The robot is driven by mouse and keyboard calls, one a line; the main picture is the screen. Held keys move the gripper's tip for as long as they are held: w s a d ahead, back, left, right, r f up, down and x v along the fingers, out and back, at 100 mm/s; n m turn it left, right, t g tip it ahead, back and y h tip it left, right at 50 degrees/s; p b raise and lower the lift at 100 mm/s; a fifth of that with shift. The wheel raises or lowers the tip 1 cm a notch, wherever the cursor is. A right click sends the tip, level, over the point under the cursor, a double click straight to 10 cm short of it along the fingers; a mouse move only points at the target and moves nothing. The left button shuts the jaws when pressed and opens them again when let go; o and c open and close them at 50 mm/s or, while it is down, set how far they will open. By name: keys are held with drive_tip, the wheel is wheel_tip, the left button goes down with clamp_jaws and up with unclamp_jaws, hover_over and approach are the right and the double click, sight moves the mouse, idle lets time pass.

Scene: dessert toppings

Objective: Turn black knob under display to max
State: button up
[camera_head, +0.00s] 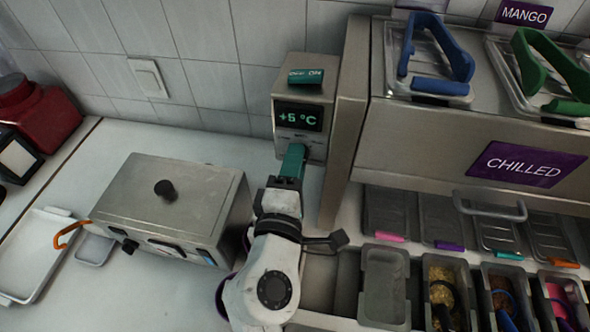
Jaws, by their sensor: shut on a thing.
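A metal control box (318,88) stands against the wall, with a dark display (300,116) that reads +5 °C. A green switch (306,76) marked ON sits on top of the box. My gripper (302,150) reaches up to the box's front face just under the display. It is shut at the spot of the black knob. The knob itself is hidden behind my fingers, so its turn position cannot be seen.
A metal lidded warmer (165,200) stands left of my arm. A chilled unit (450,140) with lidded trays and topping bins is close on the right. A white tray (38,258) lies at the far left. The counter behind the warmer is clear.

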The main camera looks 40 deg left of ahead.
drive_tip(key=shift+f+m, duration=0.1)
drive_tip(key=shift+m, duration=0.4)
drive_tip(key=o, duration=1)
drive_tip(key=shift+o, duration=0.2)
drive_tip(key=v, duration=1.1)
